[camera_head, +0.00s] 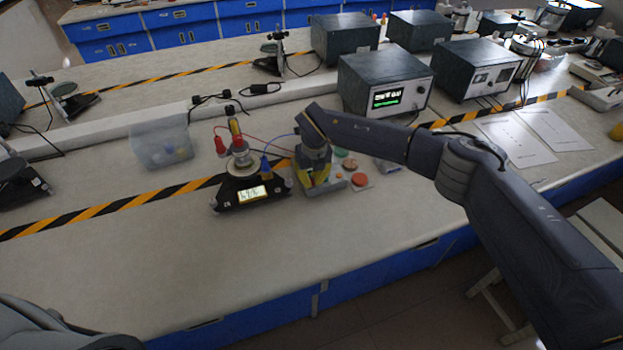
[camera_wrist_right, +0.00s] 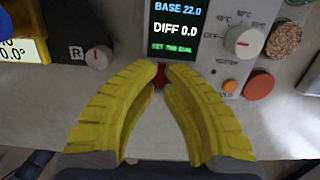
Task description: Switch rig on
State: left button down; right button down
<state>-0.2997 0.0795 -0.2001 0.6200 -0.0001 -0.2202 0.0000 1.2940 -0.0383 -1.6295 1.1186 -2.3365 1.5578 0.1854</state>
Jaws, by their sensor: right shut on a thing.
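A rig on the bench has a black base (camera_head: 235,203) with a lit readout, and a control panel beside it, mostly hidden by my gripper in the head view. In the right wrist view the panel's screen (camera_wrist_right: 178,30) is lit and reads BASE 22.0, DIFF 0.0. A white dial (camera_wrist_right: 243,40) is right of the screen. My right gripper (camera_wrist_right: 160,70) has yellow fingers, brought together at the tips on a small red part (camera_wrist_right: 160,76) just below the screen. It also shows over the panel in the head view (camera_head: 316,186). My left gripper is not in view.
A clear bin (camera_head: 161,144) stands left of the rig. An instrument box (camera_head: 387,80) with a lit screen stands behind. Red and blue wires run around the rig. Coloured discs (camera_wrist_right: 259,85) lie right of the panel. The bench front left is clear.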

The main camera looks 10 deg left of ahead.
aim_at(313, 187)
jog(key=shift+f, duration=0.1)
jog(key=c, duration=1.6)
grip_release()
jog(key=shift+c, duration=0.2)
notch_tip(313, 187, up, 12)
jog(key=s, duration=0.1)
jog(key=shift+s+d, duration=0.15)
jog(key=shift+d, duration=0.25)
